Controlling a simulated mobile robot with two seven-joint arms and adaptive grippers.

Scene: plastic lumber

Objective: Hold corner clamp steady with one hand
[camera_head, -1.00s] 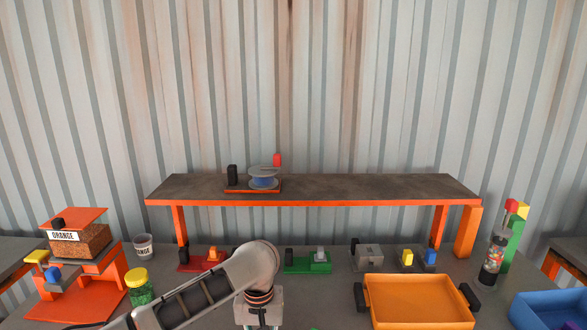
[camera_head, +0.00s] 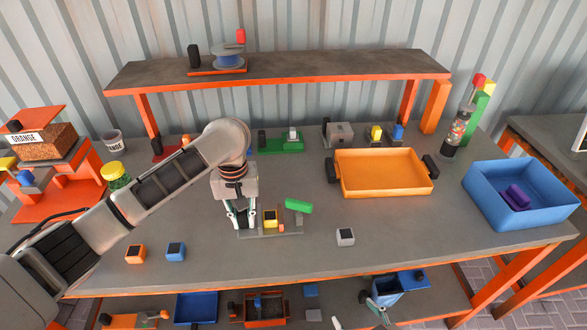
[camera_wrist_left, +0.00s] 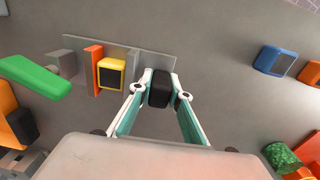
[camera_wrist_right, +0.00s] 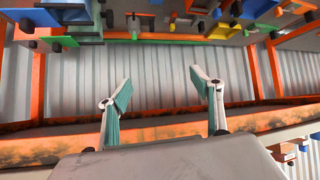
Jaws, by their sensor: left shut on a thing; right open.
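The corner clamp (camera_head: 291,227) is a grey fixture with a flat base, a green handle and a yellow block with a dark top, and it sits near the middle front of the table. In the left wrist view its green handle (camera_wrist_left: 35,77) and yellow block (camera_wrist_left: 111,73) lie left of the fingers, beside an upright orange piece (camera_wrist_left: 94,70). My left gripper (camera_head: 241,224) is at the clamp's left end, shut on a black knob (camera_wrist_left: 160,88). My right gripper (camera_head: 378,311) is low, beyond the table's front edge. It is open and empty in its wrist view (camera_wrist_right: 165,92).
An orange tray (camera_head: 385,193) and a blue bin (camera_head: 540,212) holding a purple piece stand to the right. Orange (camera_head: 135,254), blue (camera_head: 176,251) and grey (camera_head: 345,237) blocks lie near the front. A raised shelf (camera_head: 290,80) spans the back. A lower shelf holds several parts.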

